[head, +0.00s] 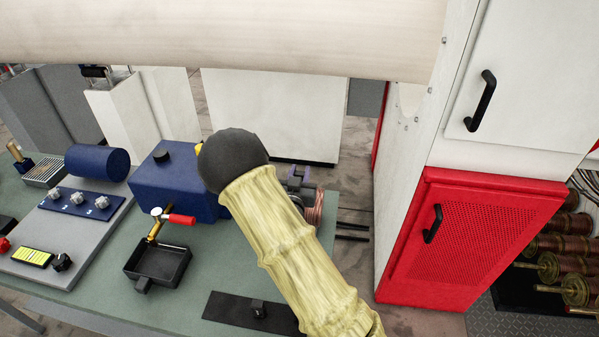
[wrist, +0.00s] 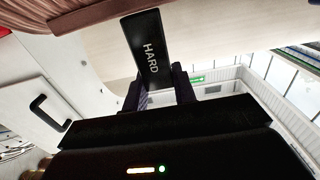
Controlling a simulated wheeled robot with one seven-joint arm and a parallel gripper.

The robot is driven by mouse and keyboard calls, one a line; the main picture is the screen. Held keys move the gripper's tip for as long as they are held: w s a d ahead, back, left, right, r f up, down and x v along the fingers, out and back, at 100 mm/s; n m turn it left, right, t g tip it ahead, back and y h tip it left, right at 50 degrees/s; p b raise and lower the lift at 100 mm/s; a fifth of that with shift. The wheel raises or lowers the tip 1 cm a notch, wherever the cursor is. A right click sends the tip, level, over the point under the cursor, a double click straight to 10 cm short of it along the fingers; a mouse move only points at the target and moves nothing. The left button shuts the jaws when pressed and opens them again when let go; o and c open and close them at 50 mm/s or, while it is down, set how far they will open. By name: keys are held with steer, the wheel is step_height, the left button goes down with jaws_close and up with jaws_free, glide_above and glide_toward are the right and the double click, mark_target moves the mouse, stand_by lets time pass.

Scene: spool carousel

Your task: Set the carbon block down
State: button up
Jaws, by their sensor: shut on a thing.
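The carbon block (wrist: 148,48) is a dark slab marked "HARD" in pale letters. In the wrist view it stands out between the two fingers of my gripper (wrist: 157,88), which is shut on it. A reddish-brown ribbed thing (wrist: 95,14) lies close to the block's far end; I cannot tell if they touch. In the head view my arm's pale yellow sleeve hides the gripper and the block.
A green bench (head: 205,285) holds a small black tray (head: 160,265), a dark flat strip (head: 240,312), a blue box (head: 175,190) and a grey panel with knobs (head: 80,235). A copper-coloured part (head: 316,208) shows beside my sleeve. A red-and-white cabinet (head: 470,235) stands right.

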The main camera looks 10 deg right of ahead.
steer(key=shift+f, duration=0.1)
steer(key=o, duration=1)
steer(key=shift+c, duration=0.2)
steer(key=shift+o, duration=0.3)
steer(key=shift+r, duration=0.2)
steer(key=b+v, duration=0.5)
steer(key=v, duration=0.7)
